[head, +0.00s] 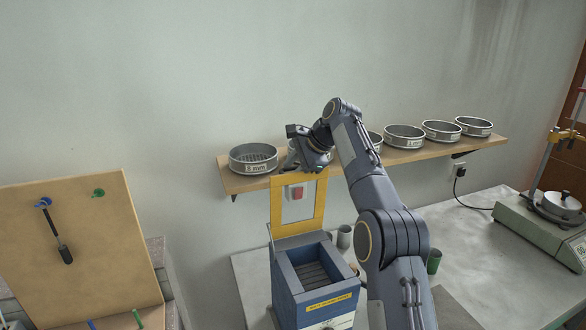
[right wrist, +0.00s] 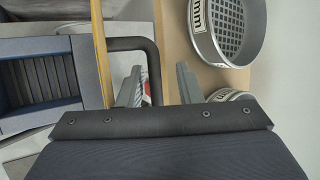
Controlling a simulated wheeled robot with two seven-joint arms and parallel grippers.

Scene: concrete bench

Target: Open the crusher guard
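The crusher (head: 300,285) is a blue box with an open top, its ribbed inside showing; part of it also shows in the right wrist view (right wrist: 75,75). Its guard (head: 277,212), a yellow frame with a see-through window, stands upright at the back of the box. My right gripper (head: 303,165) is at the guard's top edge. In the right wrist view, the guard is a thin yellow edge (right wrist: 98,50) with a black handle bar (right wrist: 153,62). The right gripper's fingers (right wrist: 160,68) are apart, and the bar runs between them, nearer the left finger. My left gripper is out of view.
A wall shelf (head: 235,184) behind the guard carries several sieves, one close to the right gripper (right wrist: 228,30). A tool board (head: 75,250) stands at left. A balance (head: 530,232) is at far right.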

